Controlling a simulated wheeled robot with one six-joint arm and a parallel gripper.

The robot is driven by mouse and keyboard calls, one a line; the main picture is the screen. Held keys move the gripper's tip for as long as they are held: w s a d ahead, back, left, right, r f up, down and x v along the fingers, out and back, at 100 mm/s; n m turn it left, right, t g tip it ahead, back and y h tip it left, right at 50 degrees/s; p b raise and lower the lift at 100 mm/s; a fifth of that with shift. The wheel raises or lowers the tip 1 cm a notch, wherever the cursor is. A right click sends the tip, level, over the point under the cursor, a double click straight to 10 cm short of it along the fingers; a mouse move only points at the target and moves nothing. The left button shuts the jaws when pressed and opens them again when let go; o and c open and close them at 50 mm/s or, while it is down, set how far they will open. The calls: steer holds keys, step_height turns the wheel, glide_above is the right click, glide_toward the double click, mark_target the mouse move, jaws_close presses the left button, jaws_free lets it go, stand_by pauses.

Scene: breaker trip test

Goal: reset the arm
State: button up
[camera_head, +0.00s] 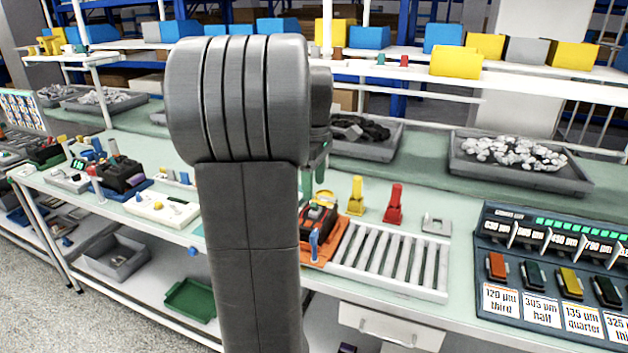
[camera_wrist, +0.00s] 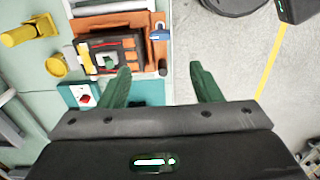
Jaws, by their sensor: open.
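My arm's grey link fills the middle of the head view and hides most of my gripper. In the wrist view my gripper (camera_wrist: 162,84) is open, its two green fingers wide apart with nothing between them. Below the fingers are the edge of the bench and the grey floor. An orange and black breaker device (camera_wrist: 118,52) lies on an orange base up and left of the fingertips, apart from them. It also shows in the head view (camera_head: 318,216), partly hidden by my arm. A teal plate with a red button (camera_wrist: 84,98) is beside the left finger.
A grey slotted rack (camera_head: 390,262) lies right of the device. Yellow (camera_head: 356,197) and red (camera_head: 393,205) stands are behind it. A dark panel with coloured switches (camera_head: 550,265) stands at the right. Grey bins (camera_head: 520,176) are at the back. The floor beside the bench is mostly clear.

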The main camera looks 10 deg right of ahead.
mark_target(314, 232)
steer(key=shift+f, duration=0.1)
step_height(314, 232, down, 14)
steer(key=shift+r, duration=0.15)
stand_by(0.4)
